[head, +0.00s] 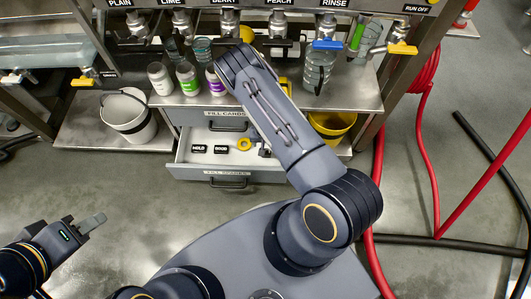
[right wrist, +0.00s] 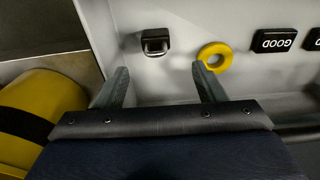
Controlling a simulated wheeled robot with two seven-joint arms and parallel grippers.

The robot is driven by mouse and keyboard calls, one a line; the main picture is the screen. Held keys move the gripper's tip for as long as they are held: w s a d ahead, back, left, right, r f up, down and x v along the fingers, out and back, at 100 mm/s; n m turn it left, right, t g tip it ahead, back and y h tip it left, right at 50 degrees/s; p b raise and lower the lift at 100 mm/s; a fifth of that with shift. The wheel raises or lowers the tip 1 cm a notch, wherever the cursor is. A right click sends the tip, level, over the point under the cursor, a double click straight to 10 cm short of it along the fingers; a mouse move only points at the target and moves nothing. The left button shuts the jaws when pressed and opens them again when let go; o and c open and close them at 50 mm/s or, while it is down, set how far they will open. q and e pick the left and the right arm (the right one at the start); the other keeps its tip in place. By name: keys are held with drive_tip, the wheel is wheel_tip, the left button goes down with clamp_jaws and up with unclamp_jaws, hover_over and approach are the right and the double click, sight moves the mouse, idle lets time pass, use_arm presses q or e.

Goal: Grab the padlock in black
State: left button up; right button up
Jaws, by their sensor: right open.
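The black padlock (right wrist: 155,41) with a grey metal shackle lies in the open white drawer, as the right wrist view shows. My right gripper (right wrist: 160,84) is open and empty. Its two fingers point toward the drawer, with the padlock between their lines and a little beyond the tips, not touching. In the head view my right arm covers much of the drawer's right end and the right gripper is hidden. The open drawer (head: 232,172) shows below the arm there. My left gripper (head: 84,224) is at the lower left, far from the drawer, over the floor.
A yellow ring (right wrist: 214,56) lies right of the padlock, near my right finger. Black GOOD (right wrist: 273,40) and HOLD (head: 199,148) blocks lie further along the drawer. A yellow bucket (right wrist: 40,105) stands beside the drawer. A white bucket (head: 126,112) stands left. Bottles line the counter above.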

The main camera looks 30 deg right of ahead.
drive_tip(key=f+b, duration=0.1)
drive_tip(key=f, duration=0.1)
drive_tip(key=f+b, duration=0.3)
drive_tip(key=f, duration=0.2)
drive_tip(key=shift+s+d, duration=0.1)
drive_tip(key=shift+d, duration=0.15)
drive_tip(key=shift+r, duration=0.15)
drive_tip(key=c, duration=1.1)
drive_tip(key=shift+r, duration=0.1)
